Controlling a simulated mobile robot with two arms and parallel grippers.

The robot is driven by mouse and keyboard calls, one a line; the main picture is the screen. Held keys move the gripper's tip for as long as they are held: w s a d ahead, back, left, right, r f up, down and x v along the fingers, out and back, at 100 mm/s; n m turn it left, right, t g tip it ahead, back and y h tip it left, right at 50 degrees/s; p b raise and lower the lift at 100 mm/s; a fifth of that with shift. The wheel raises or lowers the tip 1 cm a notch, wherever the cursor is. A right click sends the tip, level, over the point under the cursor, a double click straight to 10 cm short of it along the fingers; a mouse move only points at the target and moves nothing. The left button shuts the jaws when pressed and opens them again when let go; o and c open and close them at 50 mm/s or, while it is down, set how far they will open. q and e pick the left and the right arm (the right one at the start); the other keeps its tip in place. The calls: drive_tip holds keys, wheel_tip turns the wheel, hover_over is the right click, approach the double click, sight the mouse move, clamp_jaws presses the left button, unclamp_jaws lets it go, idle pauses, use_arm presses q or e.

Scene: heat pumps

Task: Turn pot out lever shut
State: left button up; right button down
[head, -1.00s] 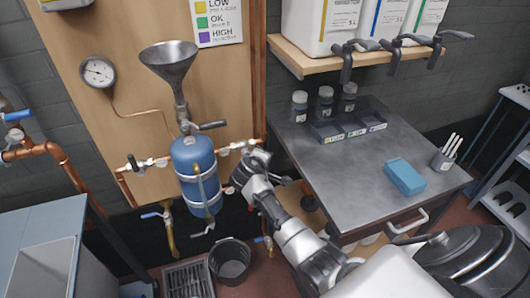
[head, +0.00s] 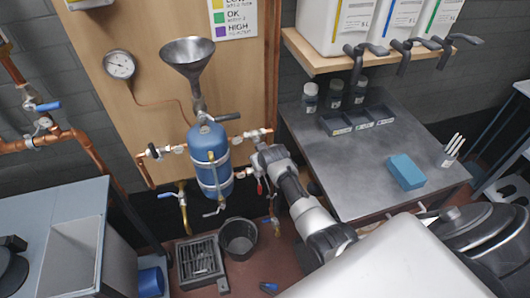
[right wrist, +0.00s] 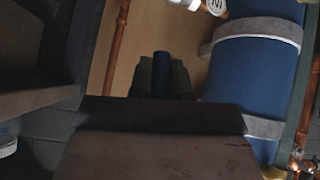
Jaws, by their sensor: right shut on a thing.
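The blue pot (head: 210,160) hangs on the wooden panel with a metal funnel above it. Valves sit on its left, right, top and bottom. My right gripper (head: 258,158) is beside the pot's right-hand pipe and hides most of the valve there. In the right wrist view its fingers (right wrist: 162,76) are closed around a blue lever handle (right wrist: 161,62), left of the blue pot (right wrist: 258,70). Whether this handle is the pot out lever cannot be read. A red lever (head: 260,186) hangs just below the gripper. My left gripper is not in view.
A grey steel table (head: 365,180) with a blue block (head: 406,171) stands right of my arm. A black bucket (head: 239,238) and a floor grate (head: 200,262) lie below the pot. A blue-levered valve (head: 168,194) is at the pot's lower left.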

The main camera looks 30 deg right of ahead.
drive_tip(key=shift+a+m+y, duration=0.3)
drive_tip(key=shift+a+y, duration=0.15)
drive_tip(key=shift+y, duration=0.15)
drive_tip(key=shift+w, duration=0.1)
drive_tip(key=c, duration=1.1)
unclamp_jaws()
drive_tip(key=p+v, duration=0.1)
drive_tip(key=v, duration=0.9)
drive_tip(key=shift+s+r+p, duration=0.1)
drive_tip(key=shift+s+p, duration=0.25)
drive_tip(key=shift+s, duration=0.1)
